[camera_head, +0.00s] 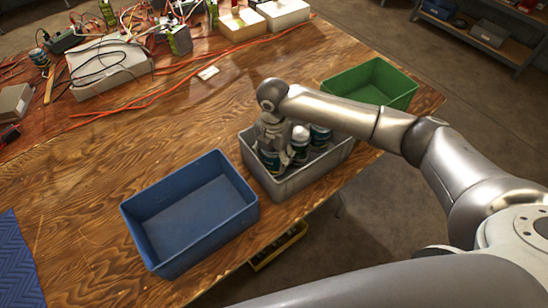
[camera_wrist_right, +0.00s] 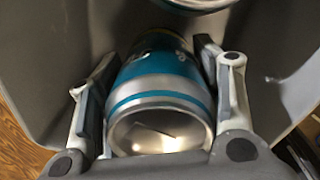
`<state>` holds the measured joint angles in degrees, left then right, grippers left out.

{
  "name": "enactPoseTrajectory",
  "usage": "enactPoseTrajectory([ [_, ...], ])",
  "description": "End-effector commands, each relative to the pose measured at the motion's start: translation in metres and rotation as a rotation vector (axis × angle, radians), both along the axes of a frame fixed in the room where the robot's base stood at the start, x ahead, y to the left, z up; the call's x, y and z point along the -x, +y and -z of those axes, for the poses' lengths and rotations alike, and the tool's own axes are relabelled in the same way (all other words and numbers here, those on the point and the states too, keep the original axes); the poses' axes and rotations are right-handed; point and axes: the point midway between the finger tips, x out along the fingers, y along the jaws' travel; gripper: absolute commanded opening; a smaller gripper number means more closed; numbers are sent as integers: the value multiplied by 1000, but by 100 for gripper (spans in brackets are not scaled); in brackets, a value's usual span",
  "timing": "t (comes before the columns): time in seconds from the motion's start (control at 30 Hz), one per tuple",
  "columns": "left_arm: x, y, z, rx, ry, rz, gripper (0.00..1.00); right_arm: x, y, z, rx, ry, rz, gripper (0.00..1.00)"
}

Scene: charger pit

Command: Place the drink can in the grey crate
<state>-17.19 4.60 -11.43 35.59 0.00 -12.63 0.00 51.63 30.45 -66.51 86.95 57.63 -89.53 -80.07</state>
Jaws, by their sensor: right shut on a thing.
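The grey crate (camera_head: 304,178) stands on the wooden table between a blue crate and a green crate. My right gripper (camera_head: 272,150) is down inside the crate's left part. It is shut on a teal and silver drink can (camera_head: 270,160). In the right wrist view the can (camera_wrist_right: 160,92) sits between both fingers, with its silver end towards the camera and grey crate walls around it. Whether the can touches the crate floor is hidden. Other cans (camera_head: 319,134) stand in the crate to the right of the gripper. My left gripper is not in view.
The empty blue crate (camera_head: 240,215) is on the left and the empty green crate (camera_head: 345,82) at the back right. Cables, chargers and boxes (camera_head: 110,72) fill the far end of the table. The table's middle is mostly clear. A shelf (camera_head: 478,38) stands beyond, at the upper right.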

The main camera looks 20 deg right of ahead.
Motion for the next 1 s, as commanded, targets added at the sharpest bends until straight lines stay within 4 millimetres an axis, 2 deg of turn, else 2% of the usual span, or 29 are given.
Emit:
enactPoseTrajectory([
  [0.13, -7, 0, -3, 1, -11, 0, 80, 0, 1, 16, -1, 0, 1, 17],
  [0.47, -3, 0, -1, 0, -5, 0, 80, 0, 0, 20, -1, -1, 0, 17],
  [0.5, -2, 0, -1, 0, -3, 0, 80, 0, 0, 21, 0, 0, 0, 60],
  [0.6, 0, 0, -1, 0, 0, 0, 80, 0, 0, 20, 0, 0, 0, 73],
  [0.67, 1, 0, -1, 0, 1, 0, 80, 0, 0, 20, 0, 0, 0, 79],
  [1.0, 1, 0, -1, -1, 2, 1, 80, 0, 0, 18, -1, -1, 0, 79],
])
